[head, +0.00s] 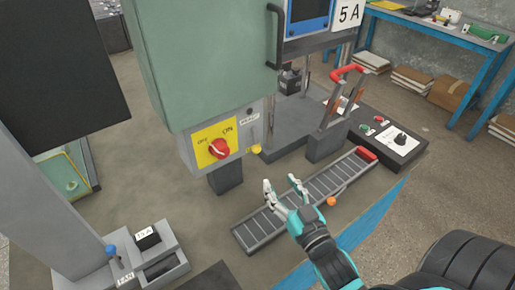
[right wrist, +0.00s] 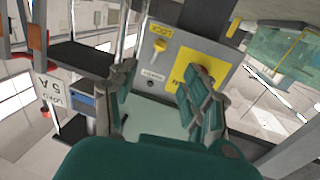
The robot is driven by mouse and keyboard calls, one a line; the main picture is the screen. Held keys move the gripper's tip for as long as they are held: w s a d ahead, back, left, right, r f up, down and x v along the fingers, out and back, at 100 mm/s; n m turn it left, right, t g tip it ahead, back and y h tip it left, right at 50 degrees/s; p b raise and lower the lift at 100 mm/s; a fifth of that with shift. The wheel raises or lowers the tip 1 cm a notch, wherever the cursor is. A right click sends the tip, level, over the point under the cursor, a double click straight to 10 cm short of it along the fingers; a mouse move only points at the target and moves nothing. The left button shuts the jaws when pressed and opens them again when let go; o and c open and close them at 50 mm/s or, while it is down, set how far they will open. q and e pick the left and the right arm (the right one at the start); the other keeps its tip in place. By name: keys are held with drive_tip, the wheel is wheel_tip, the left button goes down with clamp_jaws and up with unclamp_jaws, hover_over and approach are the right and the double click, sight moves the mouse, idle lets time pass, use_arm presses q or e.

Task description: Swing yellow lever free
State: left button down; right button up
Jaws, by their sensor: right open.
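The yellow lever (head: 256,148) sits on the grey box under the green cabinet, just right of a yellow ON/OFF plate (head: 203,133) with a red knob (head: 219,148). In the right wrist view the yellow lever (right wrist: 160,46) shows beyond the fingertips, beside a LOCK label. My right gripper (head: 282,182) is open and empty, in front of and below the lever in the head view, apart from it. The right wrist view shows both its fingers (right wrist: 158,88) spread; one covers part of the yellow plate. My left gripper is not in view.
A green cabinet (head: 200,60) with a dark handle stands above the lever. A roller conveyor (head: 262,226) lies below my right gripper. A red-handled frame (head: 350,71) and a control box (head: 408,150) stand to the right. A blue-knobbed lever (head: 111,251) is at lower left.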

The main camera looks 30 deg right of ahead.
sight(259, 152)
drive_tip(key=w, duration=0.4)
drive_tip(key=w+p, duration=0.1)
drive_tip(key=w, duration=0.7)
drive_tip(key=shift+w+d, duration=0.1)
drive_tip(key=shift+d, duration=0.25)
drive_tip(key=shift+w+p, duration=0.3)
drive_tip(key=shift+w, duration=0.3)
drive_tip(key=c, duration=1)
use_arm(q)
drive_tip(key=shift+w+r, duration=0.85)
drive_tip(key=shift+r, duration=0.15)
use_arm(e)
drive_tip(key=shift+d+f, duration=0.1)
clamp_jaws()
